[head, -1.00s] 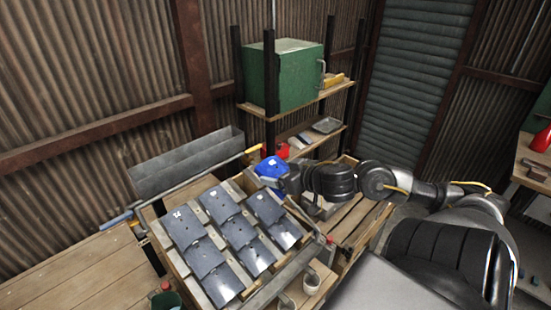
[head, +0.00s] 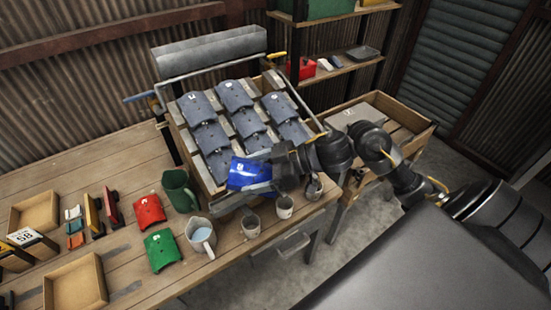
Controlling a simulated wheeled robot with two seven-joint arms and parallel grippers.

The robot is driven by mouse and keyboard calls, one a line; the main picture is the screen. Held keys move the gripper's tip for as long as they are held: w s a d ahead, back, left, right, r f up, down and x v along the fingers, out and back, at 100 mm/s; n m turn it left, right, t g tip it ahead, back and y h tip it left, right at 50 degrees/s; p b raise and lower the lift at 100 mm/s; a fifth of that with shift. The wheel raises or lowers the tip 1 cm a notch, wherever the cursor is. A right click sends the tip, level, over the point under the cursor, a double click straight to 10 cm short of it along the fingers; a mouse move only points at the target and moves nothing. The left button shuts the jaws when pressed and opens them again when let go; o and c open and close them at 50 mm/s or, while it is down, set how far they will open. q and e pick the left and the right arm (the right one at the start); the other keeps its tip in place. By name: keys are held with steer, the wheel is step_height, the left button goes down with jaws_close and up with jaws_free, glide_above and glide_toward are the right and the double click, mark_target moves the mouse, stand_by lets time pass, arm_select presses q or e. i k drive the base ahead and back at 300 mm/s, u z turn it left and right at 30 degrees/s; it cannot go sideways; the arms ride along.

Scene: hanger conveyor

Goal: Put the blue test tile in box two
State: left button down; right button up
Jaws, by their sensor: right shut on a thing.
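The blue test tile (head: 248,175) is glossy blue with a small white mark. My right gripper (head: 272,170) is shut on its right edge and holds it over the front lower part of the rack of grey tiles (head: 238,116). Two open wooden boxes stand at the left of the bench: one farther back (head: 12,226) and one nearer the front (head: 47,299). I cannot read a number on either, so I cannot tell which is box two. My left gripper is out of view.
A red tile (head: 149,211) and a green tile (head: 161,250) lie on the bench between the boxes and the rack. A sign (head: 27,238) stands at the left edge.

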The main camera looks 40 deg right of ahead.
mark_target(79, 292)
steer(key=u, duration=0.45)
steer(key=k, duration=0.55)
steer(key=u, duration=0.95)
steer(key=i, duration=1.15)
steer(key=z, duration=0.35)
